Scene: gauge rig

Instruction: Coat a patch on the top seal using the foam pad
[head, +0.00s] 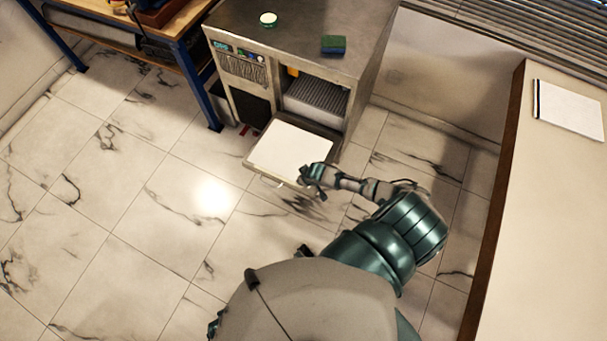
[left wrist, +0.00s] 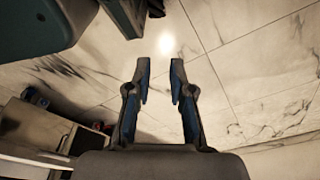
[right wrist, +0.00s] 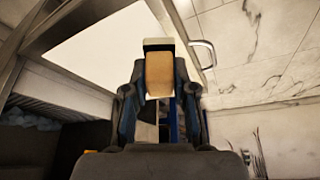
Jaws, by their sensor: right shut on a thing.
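My right gripper (right wrist: 160,85) is shut on a tan block with a pale, dark-edged end (right wrist: 159,70); I cannot tell whether this is the foam pad. In the head view, the right gripper (head: 314,176) is at the near right edge of a white panel (head: 285,146) on the cabinet's low front flap. A green and blue pad-like block (head: 333,45) lies on the cabinet top, apart from both grippers. I cannot make out which part is the top seal. My left gripper (left wrist: 158,75) is open and empty above the tiled floor.
The metal cabinet (head: 365,45) has an open bay with a ribbed grey part (head: 315,101). A round pale-green item (head: 268,19) sits on its top. A blue-legged bench (head: 195,85) stands left. A counter (head: 545,200) with a white pad (head: 569,110) stands right. The tiled floor at left is clear.

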